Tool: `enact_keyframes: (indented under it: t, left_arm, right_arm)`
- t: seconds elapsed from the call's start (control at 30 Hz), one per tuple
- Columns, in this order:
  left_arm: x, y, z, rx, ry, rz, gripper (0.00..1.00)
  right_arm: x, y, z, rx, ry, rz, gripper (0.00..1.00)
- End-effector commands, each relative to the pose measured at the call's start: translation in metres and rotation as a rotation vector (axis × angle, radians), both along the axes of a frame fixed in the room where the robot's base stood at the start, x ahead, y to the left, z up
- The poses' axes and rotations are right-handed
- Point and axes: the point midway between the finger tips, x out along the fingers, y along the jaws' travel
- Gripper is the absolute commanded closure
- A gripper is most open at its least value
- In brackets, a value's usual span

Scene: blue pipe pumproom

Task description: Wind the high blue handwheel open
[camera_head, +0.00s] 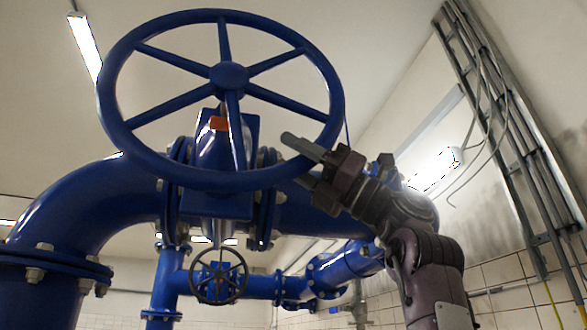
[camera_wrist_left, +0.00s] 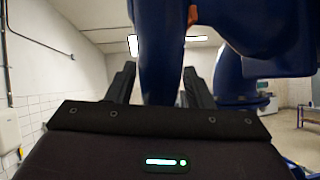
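The high blue handwheel (camera_head: 229,77) is a large spoked wheel on a blue valve, tilted above me in the head view. My left gripper (camera_head: 300,163) is at the lower right of its rim, with its arm coming up from the lower right. One grey finger crosses the rim and the other sits lower, beside it. In the left wrist view, the blue rim (camera_wrist_left: 161,60) passes between the two dark fingers of the left gripper (camera_wrist_left: 158,85). Whether both fingers press on the rim cannot be told. My right gripper is not in view.
Blue flanged pipework (camera_head: 85,205) runs left and behind the valve. A smaller dark handwheel (camera_head: 218,276) sits lower down. A cable ladder (camera_head: 515,130) with loose cables climbs the right wall. The space at the upper right of the wheel is free.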

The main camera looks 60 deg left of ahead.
Motion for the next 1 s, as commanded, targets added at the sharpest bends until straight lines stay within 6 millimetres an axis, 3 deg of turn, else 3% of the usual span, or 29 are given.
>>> enact_keyframes:
  t: [0.27,0.7,1.0]
  left_arm:
    - [0.002,-0.001,-0.002,0.001,0.000,-0.001,0.53]
    - [0.050,-0.031,-0.039,0.001,0.002,-0.003,0.53]
    - [0.057,-0.035,-0.043,0.000,0.001,-0.001,0.53]
  right_arm:
    - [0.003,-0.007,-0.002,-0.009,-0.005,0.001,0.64]
    - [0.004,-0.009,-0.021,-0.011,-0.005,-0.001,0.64]
    - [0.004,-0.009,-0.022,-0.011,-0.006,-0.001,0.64]
